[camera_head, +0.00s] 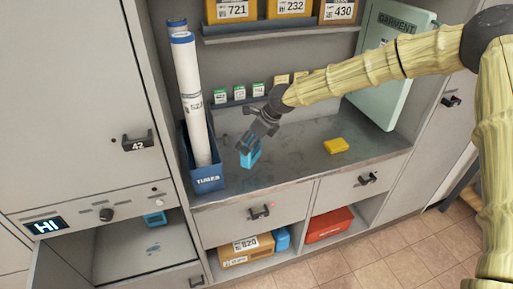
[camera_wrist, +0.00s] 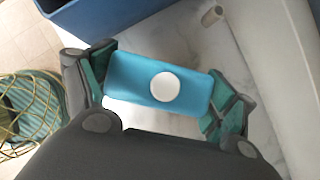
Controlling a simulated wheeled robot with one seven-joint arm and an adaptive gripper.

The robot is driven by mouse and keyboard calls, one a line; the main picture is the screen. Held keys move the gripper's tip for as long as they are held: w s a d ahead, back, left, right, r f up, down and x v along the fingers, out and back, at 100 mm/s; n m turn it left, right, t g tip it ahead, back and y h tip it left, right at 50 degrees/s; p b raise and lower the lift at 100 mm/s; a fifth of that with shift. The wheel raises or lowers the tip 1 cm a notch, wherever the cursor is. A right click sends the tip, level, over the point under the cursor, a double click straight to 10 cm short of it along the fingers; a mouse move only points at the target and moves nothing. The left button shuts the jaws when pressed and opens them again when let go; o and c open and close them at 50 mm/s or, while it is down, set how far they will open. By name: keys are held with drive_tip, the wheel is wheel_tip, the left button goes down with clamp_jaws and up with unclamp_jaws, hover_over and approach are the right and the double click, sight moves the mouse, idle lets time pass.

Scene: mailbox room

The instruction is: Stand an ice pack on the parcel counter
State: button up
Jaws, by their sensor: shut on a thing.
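My gripper (camera_head: 251,142) is shut on a light-blue ice pack (camera_head: 250,156) over the left part of the grey parcel counter (camera_head: 290,165). The wrist view shows the ice pack (camera_wrist: 135,78) between both teal-padded fingers, its white round spot facing the camera. In the head view the pack looks upright and slightly tilted, its lower edge at or just above the counter; I cannot tell whether it touches.
A blue bin labelled TUBES (camera_head: 207,180) with tall white tubes stands just left of the pack. A yellow block (camera_head: 336,146) lies on the counter to the right. A pale green garment box (camera_head: 385,75) leans behind it. The counter between pack and yellow block is clear.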

drive_tip(key=shift+f+p, duration=0.45)
drive_tip(key=shift+f, duration=1.8)
drive_tip(key=o, duration=1.1)
drive_tip(key=shift+f, duration=0.1)
drive_tip(key=b+v, duration=0.2)
drive_tip(key=v, duration=1)
drive_tip(key=shift+b, duration=0.35)
